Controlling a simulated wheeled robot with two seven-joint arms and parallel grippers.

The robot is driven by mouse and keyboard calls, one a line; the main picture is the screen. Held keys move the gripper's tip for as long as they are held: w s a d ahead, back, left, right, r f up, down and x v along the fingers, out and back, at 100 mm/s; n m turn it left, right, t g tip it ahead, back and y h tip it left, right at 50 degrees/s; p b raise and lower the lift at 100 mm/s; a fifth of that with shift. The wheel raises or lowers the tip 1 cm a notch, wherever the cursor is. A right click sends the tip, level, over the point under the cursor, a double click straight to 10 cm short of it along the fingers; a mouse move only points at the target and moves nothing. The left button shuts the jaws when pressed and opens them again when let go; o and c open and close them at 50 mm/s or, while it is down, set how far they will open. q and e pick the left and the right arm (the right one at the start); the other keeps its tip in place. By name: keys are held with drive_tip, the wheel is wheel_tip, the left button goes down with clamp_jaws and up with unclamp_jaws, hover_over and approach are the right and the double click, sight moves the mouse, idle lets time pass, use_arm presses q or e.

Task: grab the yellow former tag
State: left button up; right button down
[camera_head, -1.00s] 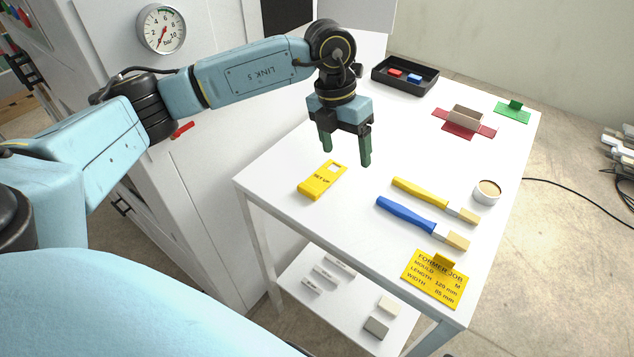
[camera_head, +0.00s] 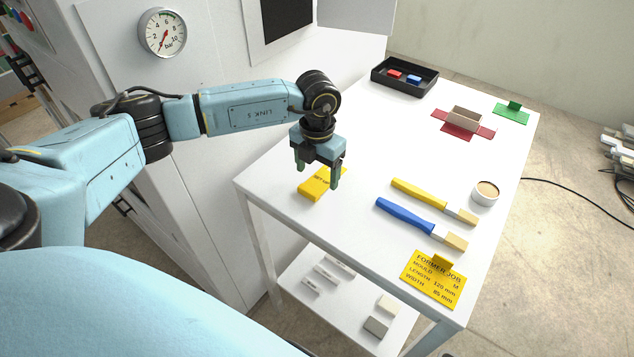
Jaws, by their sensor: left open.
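My right gripper is not in view.
A yellow-handled brush (camera_head: 420,193), a blue-handled brush (camera_head: 405,213) and a small cup (camera_head: 485,192) lie right of the gripper. A black tray (camera_head: 404,88), a box on a red base (camera_head: 467,130) and a green piece (camera_head: 512,115) are farther back. The table (camera_head: 375,155) is clear between.

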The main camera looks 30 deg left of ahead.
use_arm(q)
drive_tip(key=shift+f, duration=1.25)
drive_tip(key=shift+r, duration=0.1)
drive_tip(key=c, duration=1)
